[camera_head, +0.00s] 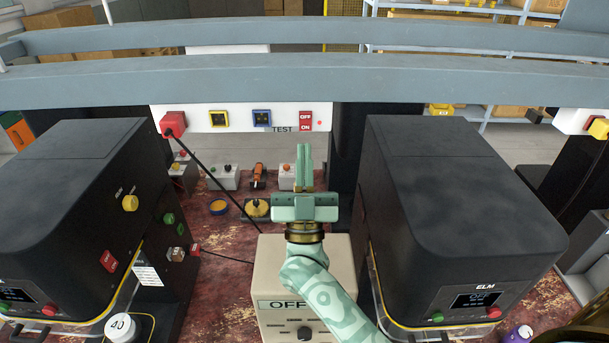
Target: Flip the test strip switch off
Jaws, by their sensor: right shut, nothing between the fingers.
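The test strip (235,116) is a white bar below the grey rails, with "TEST" lettered at its lower edge. Its red switch (306,121) sits near the right end, marked OFF above and ON below. A small red light dot shows just right of the switch. I cannot tell which way the rocker is tipped. My right gripper (304,150) is shut and empty. Its fingers point away from me, and the tips appear just below the switch in the picture, with a small gap visible. My left gripper is out of view.
Black machines stand left (75,180) and right (450,180) of my right arm. A beige box (270,270) marked OFF lies under the arm. A red plug (174,123) with a black cable is in the strip's left end. Small button boxes stand on the red bench behind.

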